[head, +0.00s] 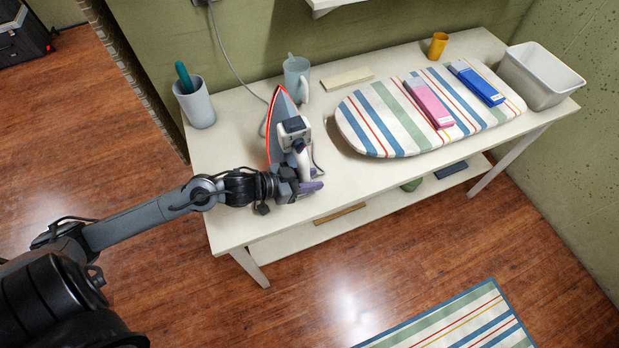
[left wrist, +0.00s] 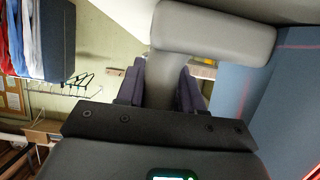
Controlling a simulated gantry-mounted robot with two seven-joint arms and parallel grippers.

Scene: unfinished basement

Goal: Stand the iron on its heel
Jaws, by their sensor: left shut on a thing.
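The iron (head: 279,122) is grey with a red edge and is at the left part of the white table (head: 235,130). Its tip points up and its flat face is steep, so it looks about upright. I cannot tell whether its heel rests on the table. My left gripper (head: 307,178) is shut on its handle from the front. In the left wrist view, the grey handle (left wrist: 160,82) sits between the two purple fingers, with the iron's body beyond. The gripper and wrist hide the iron's lower part. My right gripper is out of view.
A striped ironing board (head: 375,125) lies to the right, carrying pink (head: 430,104) and blue (head: 476,84) items. A white bin (head: 540,78) is at the right end. A cord runs behind.

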